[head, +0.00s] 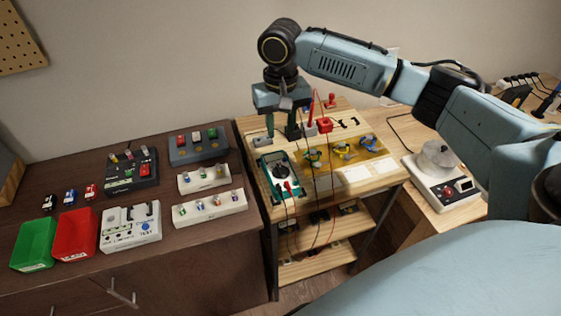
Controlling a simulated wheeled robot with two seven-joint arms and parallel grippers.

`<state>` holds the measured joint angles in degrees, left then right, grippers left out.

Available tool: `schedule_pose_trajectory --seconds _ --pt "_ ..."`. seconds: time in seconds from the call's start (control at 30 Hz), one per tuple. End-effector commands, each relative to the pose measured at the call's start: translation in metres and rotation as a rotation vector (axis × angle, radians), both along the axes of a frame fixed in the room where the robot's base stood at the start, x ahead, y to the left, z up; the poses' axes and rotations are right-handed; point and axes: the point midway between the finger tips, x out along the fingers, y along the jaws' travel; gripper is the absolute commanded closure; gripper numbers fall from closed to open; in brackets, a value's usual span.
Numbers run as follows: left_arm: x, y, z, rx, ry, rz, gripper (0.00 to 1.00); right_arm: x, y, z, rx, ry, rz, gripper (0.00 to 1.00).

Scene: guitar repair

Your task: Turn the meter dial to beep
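My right gripper (281,133) hangs pointing down behind the meter in the picture, apart from the dial. Its two dark fingers are spread, with no object clearly seen between them. The dial's setting is too small to read. My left gripper is not in view.
A yellow tray (372,160) with several small parts lies right of the meter. A scale-like device (440,190) stands farther right. The dark cabinet (215,265) at left holds bins and boxes. Leads hang over the bench's front edge.

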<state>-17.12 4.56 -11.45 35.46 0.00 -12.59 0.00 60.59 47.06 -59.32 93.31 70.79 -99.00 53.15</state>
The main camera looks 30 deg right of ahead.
Motion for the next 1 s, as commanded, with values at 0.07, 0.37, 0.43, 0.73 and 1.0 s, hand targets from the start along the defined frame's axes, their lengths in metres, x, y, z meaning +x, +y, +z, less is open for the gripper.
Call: schedule_pose_trajectory --seconds 0.07,0.37,0.43,0.73,1.0 --pt "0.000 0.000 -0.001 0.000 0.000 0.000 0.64 -0.001 0.000 -0.012 0.000 0.002 0.000 0.67" --pt "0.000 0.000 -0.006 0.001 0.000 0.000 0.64 -0.001 0.000 -0.075 -0.001 0.002 0.003 0.67" --pt "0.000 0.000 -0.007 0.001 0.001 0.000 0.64 -0.001 0.001 -0.088 0.000 0.002 0.003 0.67" --pt "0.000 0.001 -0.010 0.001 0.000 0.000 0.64 -0.001 0.000 -0.124 -0.001 -0.001 0.003 0.67" --pt "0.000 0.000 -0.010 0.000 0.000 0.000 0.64 0.000 0.001 -0.128 0.000 -0.002 0.004 0.67"
